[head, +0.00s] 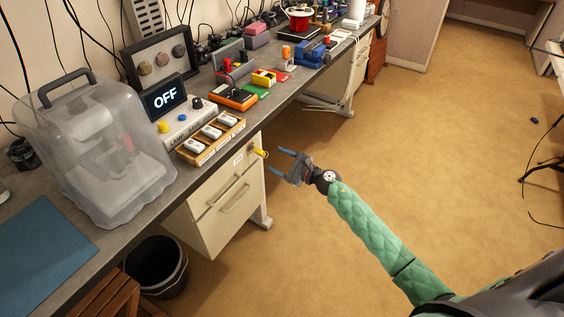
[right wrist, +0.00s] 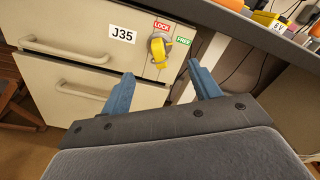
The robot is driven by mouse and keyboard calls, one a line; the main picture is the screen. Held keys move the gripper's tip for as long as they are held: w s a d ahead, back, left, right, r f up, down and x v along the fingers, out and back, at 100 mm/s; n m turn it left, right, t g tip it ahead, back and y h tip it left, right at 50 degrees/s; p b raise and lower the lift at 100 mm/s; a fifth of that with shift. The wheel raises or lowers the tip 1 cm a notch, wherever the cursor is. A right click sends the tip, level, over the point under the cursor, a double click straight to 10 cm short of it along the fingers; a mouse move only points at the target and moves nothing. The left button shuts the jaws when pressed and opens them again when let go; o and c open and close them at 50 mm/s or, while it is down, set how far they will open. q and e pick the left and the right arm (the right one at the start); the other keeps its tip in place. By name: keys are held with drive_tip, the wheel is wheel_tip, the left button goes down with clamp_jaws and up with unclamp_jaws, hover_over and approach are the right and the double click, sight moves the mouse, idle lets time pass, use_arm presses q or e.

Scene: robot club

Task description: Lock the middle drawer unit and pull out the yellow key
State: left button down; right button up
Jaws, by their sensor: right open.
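The cream drawer unit (head: 205,205) stands under the bench, with two handled drawer fronts showing and a J35 label (right wrist: 122,34). The yellow key (head: 260,152) sticks out of the lock at the unit's upper right. In the right wrist view the key (right wrist: 158,50) sits below a red LOCK label (right wrist: 162,25) and beside a green FREE label (right wrist: 183,40); I cannot tell which label it is turned to. My right gripper (head: 276,160) is open and empty, its blue fingers pointing towards the key, a short gap away. My left gripper is not in view.
The bench edge (right wrist: 235,20) overhangs the drawer unit. A dark bin (head: 157,268) stands on the floor to the left. Another drawer unit (head: 357,68) is further along the bench. The carpet (head: 420,140) right of my arm is mostly clear.

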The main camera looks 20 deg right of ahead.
sight(264, 154)
drive_tip(key=shift+p+x, duration=0.45)
drive_tip(key=shift+x, duration=1.1)
drive_tip(key=shift+w+a, duration=0.4)
drive_tip(key=shift+w, duration=0.05)
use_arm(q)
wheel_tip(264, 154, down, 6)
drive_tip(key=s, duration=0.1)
use_arm(e)
drive_tip(key=shift+w+a, duration=0.15)
drive_tip(key=shift+w, duration=0.05)
drive_tip(key=shift+b+x, duration=0.4)
drive_tip(key=shift+x, duration=0.45)
drive_tip(key=shift+b+x, duration=0.3)
drive_tip(key=shift+x, duration=0.7)
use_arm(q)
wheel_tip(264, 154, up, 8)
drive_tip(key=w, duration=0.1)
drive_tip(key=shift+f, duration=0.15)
use_arm(e)
drive_tip(key=shift+w+a, duration=0.15)
drive_tip(key=shift+w, duration=0.05)
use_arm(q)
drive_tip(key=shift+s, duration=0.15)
use_arm(e)
drive_tip(key=shift+c, duration=0.2)
